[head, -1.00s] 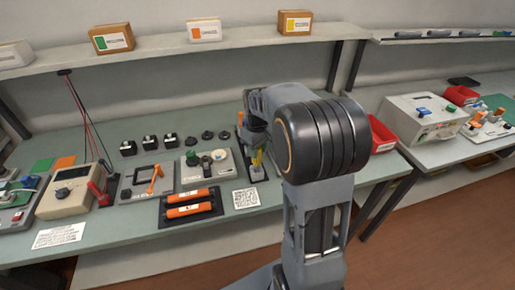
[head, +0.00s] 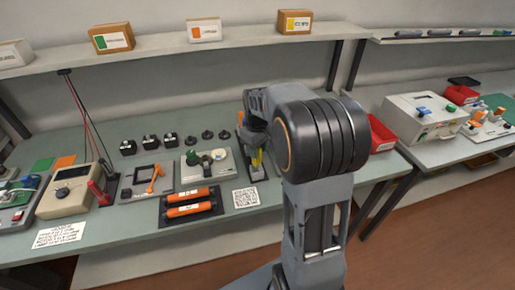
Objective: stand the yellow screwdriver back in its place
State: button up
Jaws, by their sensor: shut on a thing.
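The yellow screwdriver (head: 257,160) shows as a narrow yellow piece below the end of my arm, over a dark narrow holder (head: 257,174) on the bench. My gripper (head: 256,150) is shut on the screwdriver, which looks roughly upright. My arm hides much of the gripper and the back of the holder. I cannot tell whether the screwdriver's tip is inside the holder or just above it. An orange-handled piece (head: 240,118) shows just left of the arm's end.
Left of the holder are a light fixture with a green knob (head: 205,160) and a black tray with two orange cartridges (head: 190,206). A printed code sheet (head: 245,198) lies in front. A red bin (head: 381,135) stands right, behind my arm. The bench front is mostly clear.

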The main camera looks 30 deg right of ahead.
jog(key=shift+f+b, duration=0.4)
jog(key=shift+f, duration=0.3)
dwell(0.3)
jog(key=o, duration=1.2)
notch_tip(320, 180, up, 14)
jog(key=shift+p, duration=0.35)
